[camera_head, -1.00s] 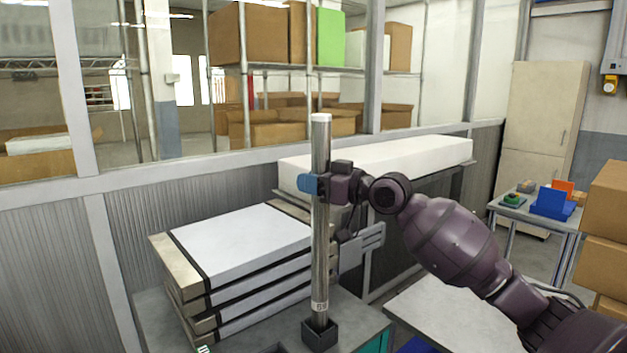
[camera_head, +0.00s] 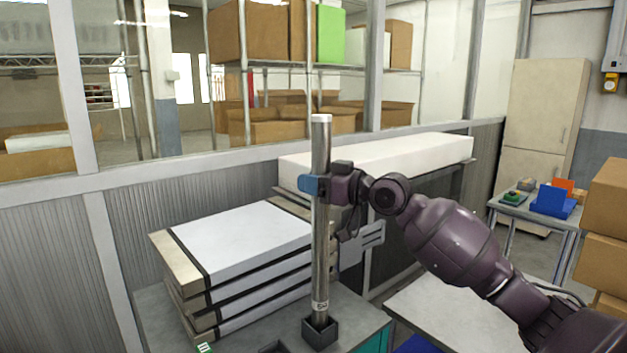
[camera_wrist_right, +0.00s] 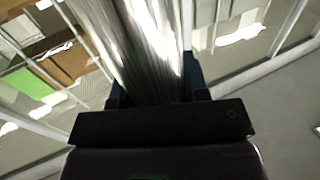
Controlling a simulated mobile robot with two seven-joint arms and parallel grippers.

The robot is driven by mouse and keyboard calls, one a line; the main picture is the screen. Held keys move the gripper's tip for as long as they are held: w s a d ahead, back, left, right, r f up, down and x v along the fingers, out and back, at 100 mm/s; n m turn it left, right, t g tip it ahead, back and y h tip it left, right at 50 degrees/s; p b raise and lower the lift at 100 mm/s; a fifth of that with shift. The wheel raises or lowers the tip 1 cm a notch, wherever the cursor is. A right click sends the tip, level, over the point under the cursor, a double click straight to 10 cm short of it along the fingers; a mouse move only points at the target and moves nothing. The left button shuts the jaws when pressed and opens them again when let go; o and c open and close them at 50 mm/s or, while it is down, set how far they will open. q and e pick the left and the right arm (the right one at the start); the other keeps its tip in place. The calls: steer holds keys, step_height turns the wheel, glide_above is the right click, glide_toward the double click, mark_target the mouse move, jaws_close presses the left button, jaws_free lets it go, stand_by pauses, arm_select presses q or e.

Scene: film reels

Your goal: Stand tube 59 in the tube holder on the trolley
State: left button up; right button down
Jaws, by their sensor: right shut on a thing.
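Tube 59 (camera_head: 320,250) is a tall silvery tube with a pale top and a small label near its lower end. It stands about upright, with its bottom in the square dark tube holder (camera_head: 320,334) on the trolley (camera_head: 358,318). Whether it rests on the holder's floor is hidden. My right gripper (camera_head: 312,185), with blue fingers, is shut around the tube's upper part. In the right wrist view the tube (camera_wrist_right: 140,50) runs up between the fingers. My left gripper is not in view.
Stacked flat boxes with white tops (camera_head: 240,240) lie left of the tube. A second dark holder (camera_head: 273,347) shows at the bottom edge. A long white box (camera_head: 400,152) lies behind my right arm. Cardboard boxes (camera_head: 605,205) stand at the far right.

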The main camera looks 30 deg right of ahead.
steer(key=shift+f, duration=0.15)
steer(key=c, duration=0.9)
jaws_free()
steer(key=shift+s, duration=0.1)
steer(key=v, duration=1.1)
steer(key=shift+b, duration=0.3)
